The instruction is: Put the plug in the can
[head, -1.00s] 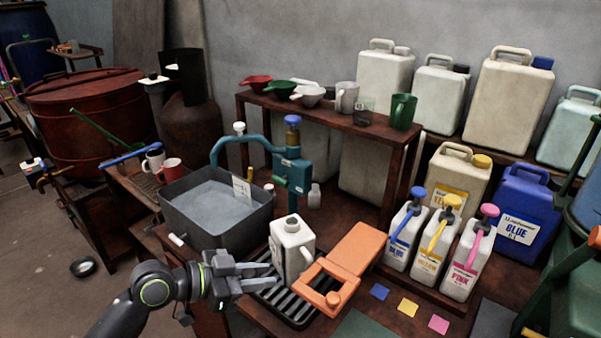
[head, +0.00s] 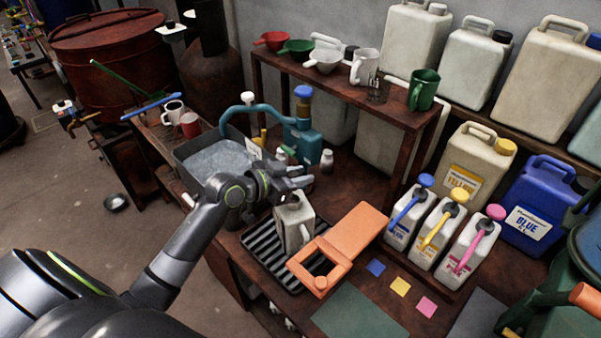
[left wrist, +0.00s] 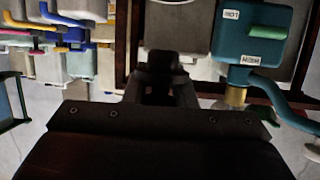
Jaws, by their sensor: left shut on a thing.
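The white can (head: 293,222) stands upright on a black slatted rack, its handle toward the right. My left gripper (head: 300,179) is just above the can's top and hides its mouth. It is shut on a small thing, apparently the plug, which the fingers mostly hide. In the left wrist view, the dark fingers (left wrist: 165,82) show close together, with little visible of what lies between them. Whether the plug touches the can cannot be told. My right gripper is not in view.
An orange clamp-like piece (head: 350,235) lies right of the can, over the rack (head: 262,262). A teal pump (head: 303,142) and a grey vat of liquid (head: 190,157) stand behind. Pump bottles (head: 437,232) stand to the right, coloured squares (head: 400,286) in front of them.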

